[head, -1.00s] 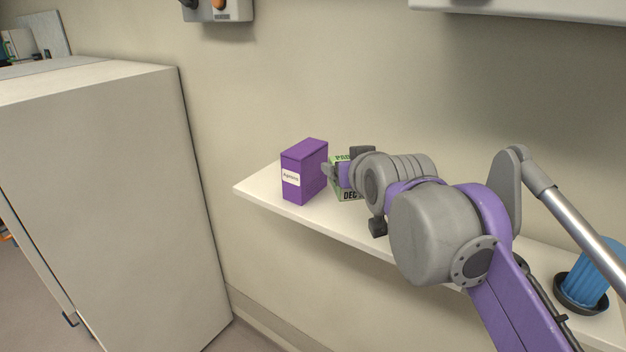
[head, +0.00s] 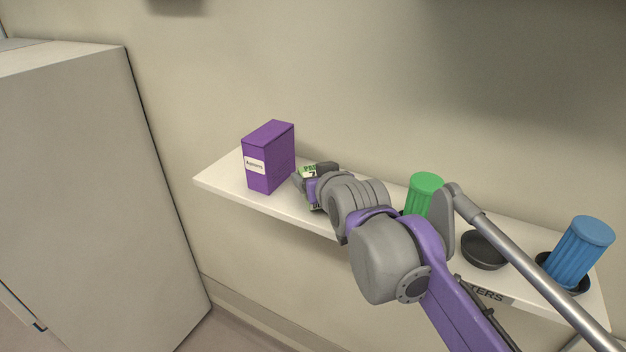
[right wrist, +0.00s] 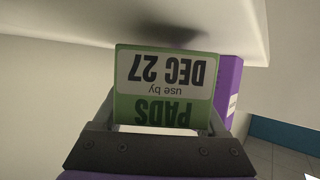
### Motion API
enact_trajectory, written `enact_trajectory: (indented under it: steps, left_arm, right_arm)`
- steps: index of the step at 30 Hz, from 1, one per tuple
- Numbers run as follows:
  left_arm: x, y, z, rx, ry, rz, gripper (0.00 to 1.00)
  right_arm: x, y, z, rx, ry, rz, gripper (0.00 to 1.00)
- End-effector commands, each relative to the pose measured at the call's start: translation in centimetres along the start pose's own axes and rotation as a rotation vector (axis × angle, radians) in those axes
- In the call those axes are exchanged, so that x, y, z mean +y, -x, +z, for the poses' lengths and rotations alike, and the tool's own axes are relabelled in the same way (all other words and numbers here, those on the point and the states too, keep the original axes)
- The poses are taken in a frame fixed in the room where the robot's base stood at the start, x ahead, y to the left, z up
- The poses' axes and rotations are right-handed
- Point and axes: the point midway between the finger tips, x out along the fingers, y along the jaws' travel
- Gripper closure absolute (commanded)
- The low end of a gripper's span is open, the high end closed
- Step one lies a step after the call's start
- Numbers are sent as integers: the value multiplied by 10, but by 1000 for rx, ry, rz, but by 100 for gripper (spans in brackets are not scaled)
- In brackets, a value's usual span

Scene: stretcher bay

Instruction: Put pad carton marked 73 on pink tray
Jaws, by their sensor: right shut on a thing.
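A green and white carton (head: 309,170) with a "PADS use by DEC 27" label is on or just above the wall shelf (head: 222,179), beside a purple box. In the right wrist view the carton (right wrist: 165,80) shows upside down between my fingers; no 73 shows on the visible face. My right gripper (head: 306,184) is shut on this carton. I cannot tell whether the carton touches the shelf. The gripper hides much of it in the head view. No pink tray shows, and my left gripper is out of view.
The purple box (head: 269,158) stands close left of the carton. To the right on the shelf are a green ribbed cup (head: 424,193), a dark bowl (head: 484,249) and a blue ribbed cup (head: 580,250) in a dark holder. A pale cabinet (head: 80,190) stands at the left.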

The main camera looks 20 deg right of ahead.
Motion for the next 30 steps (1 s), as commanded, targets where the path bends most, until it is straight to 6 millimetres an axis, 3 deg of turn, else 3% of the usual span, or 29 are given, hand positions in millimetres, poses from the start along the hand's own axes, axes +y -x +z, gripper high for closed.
enact_trajectory:
  steps: [3, 14, 15, 18, 19, 30]
  left_arm:
    - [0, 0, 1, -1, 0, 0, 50]
    - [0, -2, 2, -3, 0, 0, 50]
    - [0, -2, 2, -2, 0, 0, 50]
    - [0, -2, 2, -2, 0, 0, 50]
    - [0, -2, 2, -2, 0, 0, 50]
    - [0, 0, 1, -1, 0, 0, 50]
  right_arm:
    - [0, -3, 9, 0, 0, 0, 94]
    - [0, -5, 12, 0, 0, 0, 94]
    - [0, -5, 13, 0, 0, 0, 22]
    - [0, -5, 12, 0, 0, 0, 4]
    - [0, -5, 12, 0, 0, 0, 0]
    - [0, 3, 9, 0, 0, 0, 0]
